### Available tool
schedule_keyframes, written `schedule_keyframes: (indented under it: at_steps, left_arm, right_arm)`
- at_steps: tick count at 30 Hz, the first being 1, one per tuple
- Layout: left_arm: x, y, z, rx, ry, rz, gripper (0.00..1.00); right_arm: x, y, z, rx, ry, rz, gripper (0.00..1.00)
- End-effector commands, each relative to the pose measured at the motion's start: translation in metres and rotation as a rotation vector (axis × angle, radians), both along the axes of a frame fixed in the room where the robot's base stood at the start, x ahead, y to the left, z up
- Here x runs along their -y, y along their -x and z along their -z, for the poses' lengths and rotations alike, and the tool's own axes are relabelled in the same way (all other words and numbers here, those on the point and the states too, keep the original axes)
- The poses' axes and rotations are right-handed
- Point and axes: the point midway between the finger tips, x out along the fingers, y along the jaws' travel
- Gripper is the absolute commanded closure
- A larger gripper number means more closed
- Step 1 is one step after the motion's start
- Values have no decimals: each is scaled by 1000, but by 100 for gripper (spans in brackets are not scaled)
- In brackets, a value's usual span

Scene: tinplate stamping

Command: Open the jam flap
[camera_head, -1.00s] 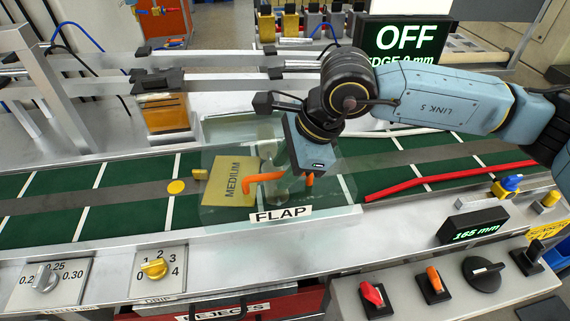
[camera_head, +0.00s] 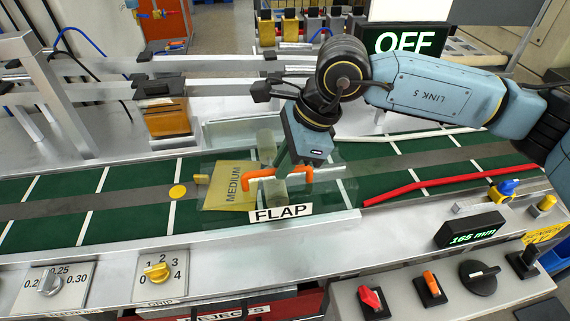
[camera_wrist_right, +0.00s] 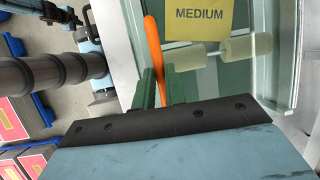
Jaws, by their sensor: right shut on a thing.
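The jam flap (camera_head: 225,195) is a clear panel lying over the green conveyor, with a FLAP label (camera_head: 281,213) on its front edge. It looks closed. An orange handle (camera_head: 262,173) stands on it. My right gripper (camera_head: 283,172) reaches down from the right arm, and its green fingers are shut on the handle's bar. The right wrist view also shows the orange handle (camera_wrist_right: 152,45) at the fingers. A yellow MEDIUM plate (camera_head: 228,187) lies under the clear panel. My left gripper is not in view.
A red rod (camera_head: 450,182) lies along the belt at right. The front panel holds knobs (camera_head: 157,270), switches and a 165 mm display (camera_head: 470,231). An OFF screen (camera_head: 405,38) stands behind my arm. A REJECTS drawer (camera_head: 225,312) is below.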

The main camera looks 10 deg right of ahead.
Motion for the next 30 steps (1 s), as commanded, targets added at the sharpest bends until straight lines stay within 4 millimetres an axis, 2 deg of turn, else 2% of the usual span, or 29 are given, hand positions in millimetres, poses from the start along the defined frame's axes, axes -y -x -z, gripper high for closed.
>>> schedule_keyframes:
  at_steps: [1,6,13,15,24,30]
  left_arm:
    - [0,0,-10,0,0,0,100]
    - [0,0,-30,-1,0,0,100]
    - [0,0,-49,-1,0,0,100]
    - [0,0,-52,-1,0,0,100]
    - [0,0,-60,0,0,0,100]
    - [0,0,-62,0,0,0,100]
  right_arm:
    - [-1,-4,-15,-26,-3,3,100]
    - [-1,-16,-45,-138,-4,2,100]
    - [-2,-37,-80,-291,-4,0,100]
    - [-1,-44,-89,-283,-4,0,100]
    - [-1,-70,-116,-279,-4,2,100]
    - [0,-80,-123,-278,-3,4,100]
